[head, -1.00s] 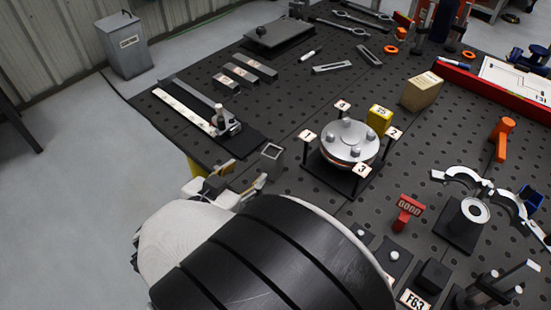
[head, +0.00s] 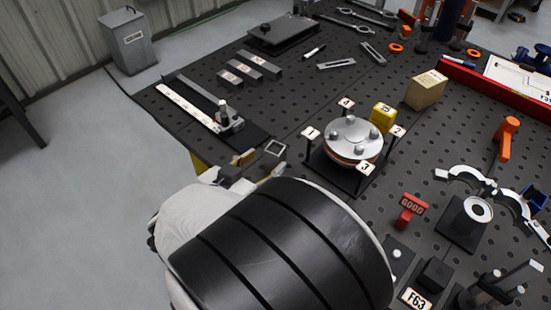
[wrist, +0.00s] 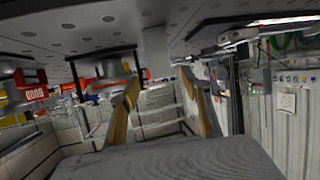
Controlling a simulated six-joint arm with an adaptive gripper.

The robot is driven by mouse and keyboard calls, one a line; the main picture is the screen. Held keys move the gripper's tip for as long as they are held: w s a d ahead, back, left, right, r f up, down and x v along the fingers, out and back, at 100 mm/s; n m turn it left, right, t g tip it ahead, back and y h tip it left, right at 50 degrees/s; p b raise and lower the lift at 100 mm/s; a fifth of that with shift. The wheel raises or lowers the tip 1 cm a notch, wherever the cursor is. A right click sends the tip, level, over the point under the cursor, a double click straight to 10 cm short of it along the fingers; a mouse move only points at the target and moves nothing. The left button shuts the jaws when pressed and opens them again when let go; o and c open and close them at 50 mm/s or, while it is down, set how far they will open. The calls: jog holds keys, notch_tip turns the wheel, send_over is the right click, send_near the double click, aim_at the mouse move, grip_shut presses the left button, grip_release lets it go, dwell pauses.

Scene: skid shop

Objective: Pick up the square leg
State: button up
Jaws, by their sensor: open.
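In the wrist view, which is upside down, a pale grey upright (wrist: 156,50), apparently the leg, shows between and beyond the spread fingertips (wrist: 160,78). Whether the fingers touch it I cannot tell.
The flange assembly (head: 353,138) with numbered corner posts stands close on the right. A slide rail with a metal clamp (head: 228,120) lies to the left, near the table edge. A yellow block (head: 382,117) and a tan box (head: 427,90) stand farther back.

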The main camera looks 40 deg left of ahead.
aim_at(271, 158)
jog(key=shift+w+f, duration=0.1)
jog(key=shift+w, duration=0.05)
jog(key=shift+x, duration=2.55)
jog(key=shift+a+f, duration=0.1)
jog(key=shift+f, duration=0.05)
jog(key=c, duration=1.3)
